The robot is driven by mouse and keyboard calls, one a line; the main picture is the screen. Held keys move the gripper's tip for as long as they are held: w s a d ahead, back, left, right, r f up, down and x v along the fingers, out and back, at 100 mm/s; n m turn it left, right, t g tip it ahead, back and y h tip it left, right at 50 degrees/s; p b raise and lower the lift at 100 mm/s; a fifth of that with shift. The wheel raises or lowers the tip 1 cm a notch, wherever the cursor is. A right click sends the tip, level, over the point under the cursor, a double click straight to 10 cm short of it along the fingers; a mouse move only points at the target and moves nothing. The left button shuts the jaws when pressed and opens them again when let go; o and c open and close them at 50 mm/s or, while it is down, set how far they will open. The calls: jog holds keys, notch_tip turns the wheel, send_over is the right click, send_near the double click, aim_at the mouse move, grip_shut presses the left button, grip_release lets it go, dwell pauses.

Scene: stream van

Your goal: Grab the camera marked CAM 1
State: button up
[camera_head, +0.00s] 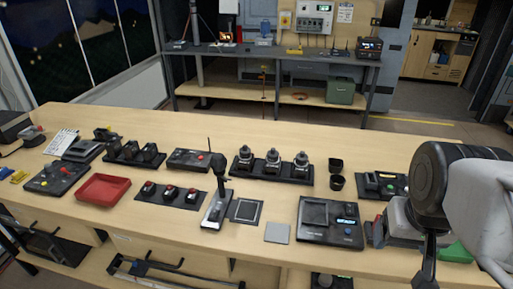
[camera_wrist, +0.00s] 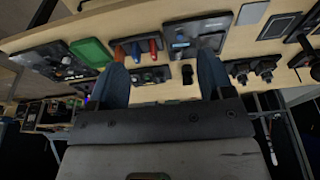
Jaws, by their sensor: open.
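Three alike dark camera-like units with pale round tops stand in a row on a black rack (camera_head: 272,176) right of the table's middle: a left one (camera_head: 245,161), a middle one (camera_head: 273,160) and a right one (camera_head: 300,163). Their labels are too small to read, so I cannot tell which is marked CAM 1. Part of this rack seems to show at the right of the upside-down wrist view (camera_wrist: 263,70). My gripper (camera_wrist: 160,82) is open and empty, its two dark blue fingers wide apart. In the head view my arm is at the right, well away from the rack.
Three smaller black units stand on another rack (camera_head: 133,158) at the left. The table's back strip (camera_head: 270,125) is clear.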

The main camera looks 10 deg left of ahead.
jog(key=w+a+f+n+t+y, duration=0.1)
jog(key=w+a+n+t, duration=0.2)
jog(key=w, duration=1.1)
jog(key=w+a+f+n+t, duration=0.1)
jog(key=w+a+t, duration=0.35)
jog(key=w, duration=0.95)
jog(key=n+g+y, duration=0.2)
jog(key=n+y, duration=0.5)
jog(key=y, duration=0.3)
send_near(246, 150)
jog(key=shift+s+d+r, duration=0.35)
jog(key=shift+d, duration=0.05)
jog(key=shift+w, duration=0.1)
jog(key=shift+x, duration=2.8)
jog(key=shift+w+a+f, duration=0.25)
jog(key=shift+a, duration=0.2)
